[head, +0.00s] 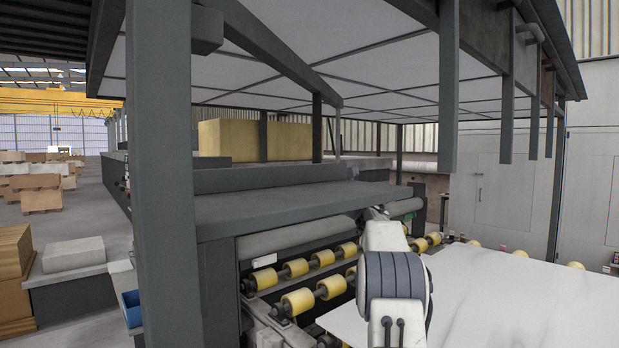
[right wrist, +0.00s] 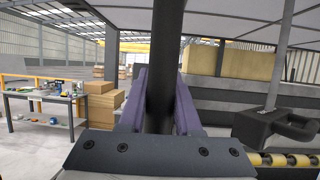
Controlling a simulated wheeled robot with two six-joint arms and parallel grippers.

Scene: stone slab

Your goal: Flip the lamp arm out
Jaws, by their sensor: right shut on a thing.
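In the right wrist view, a dark upright bar (right wrist: 163,60) shows between the two purple-grey fingers of my right gripper (right wrist: 159,100). I take this bar to be the lamp arm; its ends and the lamp head cannot be made out. The right gripper is shut on it. In the head view my white right arm with dark rings rises at the bottom, right of centre, and its gripper is hidden. My left gripper is in neither view.
A thick grey post (head: 165,190) stands at the left of the roller machine, under a roof panel. Yellow rollers (head: 297,301) and a pale slab (head: 500,300) lie around my right arm. A dark block (right wrist: 268,128) stands right of the gripper. A tool bench (right wrist: 40,105) is further left.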

